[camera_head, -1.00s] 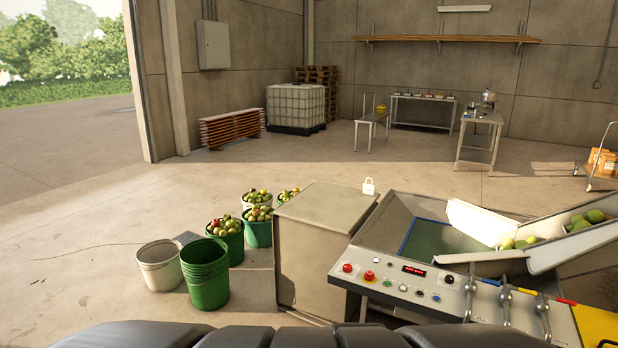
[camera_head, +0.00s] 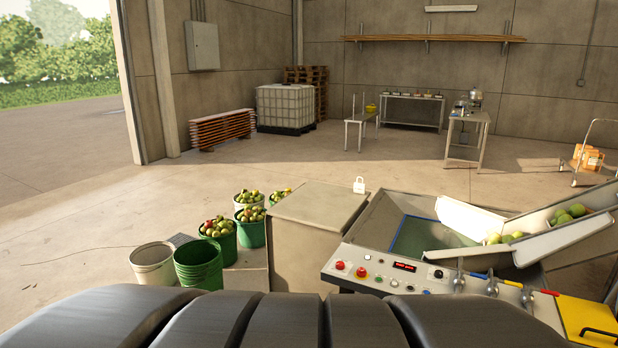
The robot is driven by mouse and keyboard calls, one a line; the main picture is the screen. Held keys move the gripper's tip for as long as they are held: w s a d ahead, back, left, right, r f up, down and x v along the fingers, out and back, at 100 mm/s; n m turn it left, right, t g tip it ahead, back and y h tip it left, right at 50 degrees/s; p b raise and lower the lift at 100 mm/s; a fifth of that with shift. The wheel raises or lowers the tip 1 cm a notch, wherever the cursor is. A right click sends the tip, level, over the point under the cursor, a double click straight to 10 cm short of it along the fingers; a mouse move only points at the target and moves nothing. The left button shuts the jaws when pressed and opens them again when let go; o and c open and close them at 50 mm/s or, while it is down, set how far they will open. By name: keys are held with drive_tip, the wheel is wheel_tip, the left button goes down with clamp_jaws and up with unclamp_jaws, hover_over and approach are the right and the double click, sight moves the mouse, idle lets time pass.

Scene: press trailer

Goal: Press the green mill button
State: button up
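The control panel (camera_head: 330,270) of the press trailer is at the lower right, sloping toward me. A small green button (camera_head: 379,279) sits on its face, just right of a red button on a yellow base (camera_head: 361,272). Another red button (camera_head: 340,265) is at the panel's left end. A small pale button (camera_head: 394,283) is right of the green one. No labels are readable, so I cannot confirm which is the mill button. My gripper is not in view.
A red-lit display (camera_head: 404,266) and a black knob (camera_head: 438,274) are on the panel. Levers (camera_head: 492,284) and a yellow cover (camera_head: 590,318) lie farther right. Buckets, several with fruit (camera_head: 218,232), stand left. Open floor lies beyond.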

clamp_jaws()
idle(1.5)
